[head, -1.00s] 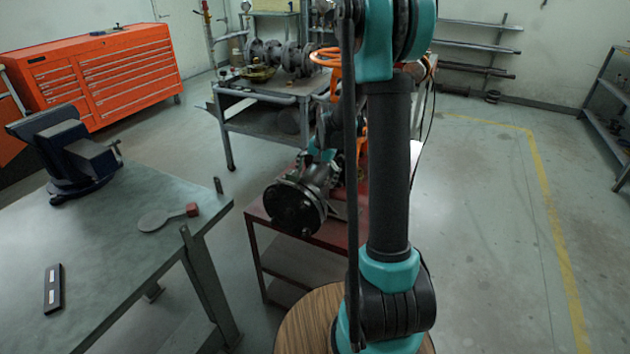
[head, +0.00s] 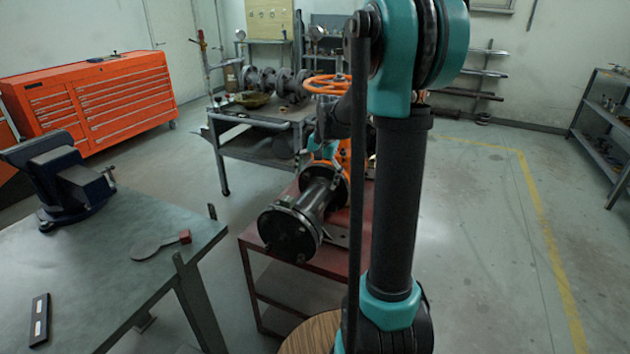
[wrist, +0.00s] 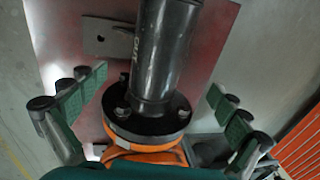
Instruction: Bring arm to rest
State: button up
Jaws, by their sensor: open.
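The gate valve stands on a red table (head: 300,270). Its black flanged pipe (head: 305,205) points toward me in the head view, and the orange handwheel (head: 325,84) rises behind. In the wrist view the black pipe (wrist: 160,50), its bolted flange (wrist: 145,122) and part of the orange valve body (wrist: 145,157) fill the middle. My gripper (wrist: 158,84) is open, with its green-padded fingers spread to the left and right of the pipe and nothing held. In the head view my gripper is mostly hidden behind my upright arm, so its exact distance from the valve cannot be told.
A workbench (head: 130,230) with a blue vise (head: 60,180) is at left. An orange tool cabinet (head: 95,95) and a grey cart (head: 250,150) with flanged parts stand behind. The floor at right is clear up to a shelf (head: 605,130).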

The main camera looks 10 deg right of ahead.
jog(key=s+f+n+t+h, duration=0.1)
jog(key=s+f+n, duration=0.2)
jog(key=s, duration=1)
jog(key=s+f+n+t, duration=0.2)
jog(key=s+f+n, duration=0.2)
jog(key=s, duration=0.9)
jog(key=shift+d+f+h, duration=0.4)
jog(key=shift+d+f, duration=0.05)
jog(key=shift+f, duration=0.4)
